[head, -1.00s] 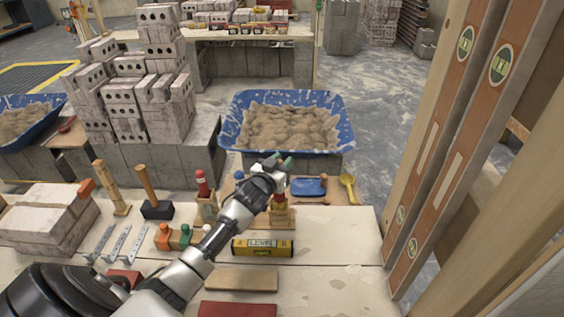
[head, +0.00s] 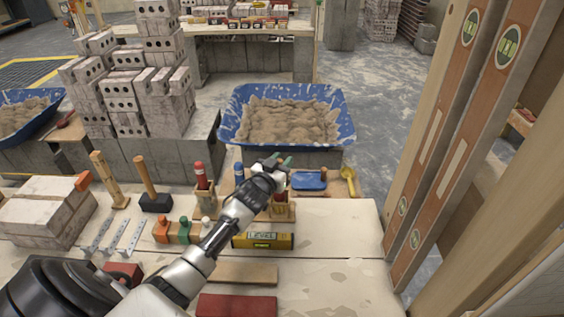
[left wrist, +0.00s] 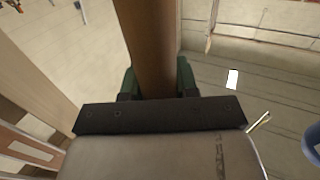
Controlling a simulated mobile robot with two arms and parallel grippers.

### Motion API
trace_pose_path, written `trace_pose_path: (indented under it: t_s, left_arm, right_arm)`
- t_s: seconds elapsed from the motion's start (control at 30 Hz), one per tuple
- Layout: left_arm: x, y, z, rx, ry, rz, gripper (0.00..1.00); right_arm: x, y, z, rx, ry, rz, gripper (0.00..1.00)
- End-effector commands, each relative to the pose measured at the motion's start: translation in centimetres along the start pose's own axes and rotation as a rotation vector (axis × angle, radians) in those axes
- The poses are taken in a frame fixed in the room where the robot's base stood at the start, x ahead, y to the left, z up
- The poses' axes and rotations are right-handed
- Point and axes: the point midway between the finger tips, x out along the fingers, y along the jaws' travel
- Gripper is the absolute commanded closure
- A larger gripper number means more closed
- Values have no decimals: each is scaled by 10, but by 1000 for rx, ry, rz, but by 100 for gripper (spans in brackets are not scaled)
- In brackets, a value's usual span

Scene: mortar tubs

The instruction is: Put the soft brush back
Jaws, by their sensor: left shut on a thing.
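My left gripper (head: 281,162) is over the back of the bench, just in front of the blue mortar tub. In the left wrist view its green fingers (left wrist: 158,82) are shut on a brown wooden piece (left wrist: 150,40), which looks like the handle of the soft brush. No bristles show, and in the head view the gripper and wrist hide most of it. A small wooden holder (head: 283,213) stands just below the wrist, partly covered. A similar holder (head: 204,203) with a red-topped tool stands to its left. My right gripper is not in view.
The blue tub (head: 345,130) of mortar stands behind the bench. A yellow level (head: 263,240), a mallet (head: 155,200), a blue float (head: 309,180) and a yellow trowel (head: 348,180) lie around the arm. Tall levels (head: 445,150) stand at the right. The bench's front right is clear.

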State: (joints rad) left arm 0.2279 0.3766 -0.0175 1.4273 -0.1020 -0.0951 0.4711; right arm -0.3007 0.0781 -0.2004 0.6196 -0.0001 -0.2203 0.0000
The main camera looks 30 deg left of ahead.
Motion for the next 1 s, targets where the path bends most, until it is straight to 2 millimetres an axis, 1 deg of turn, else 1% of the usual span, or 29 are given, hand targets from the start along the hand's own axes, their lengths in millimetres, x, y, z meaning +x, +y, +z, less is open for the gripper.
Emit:
trace_pose_path:
  t_s: [0.5,0.53,0.7,0.73,1.0]
  left_arm:
    - [0,0,6,0,1,0,100]
    - [0,0,6,0,1,0,69]
    - [0,0,6,0,1,0,43]
    - [0,0,6,0,1,0,41]
    - [-1,0,7,0,-1,0,41]
  right_arm:
    - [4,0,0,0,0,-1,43]
    - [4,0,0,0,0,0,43]
    - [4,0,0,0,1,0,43]
    - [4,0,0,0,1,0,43]
    - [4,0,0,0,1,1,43]
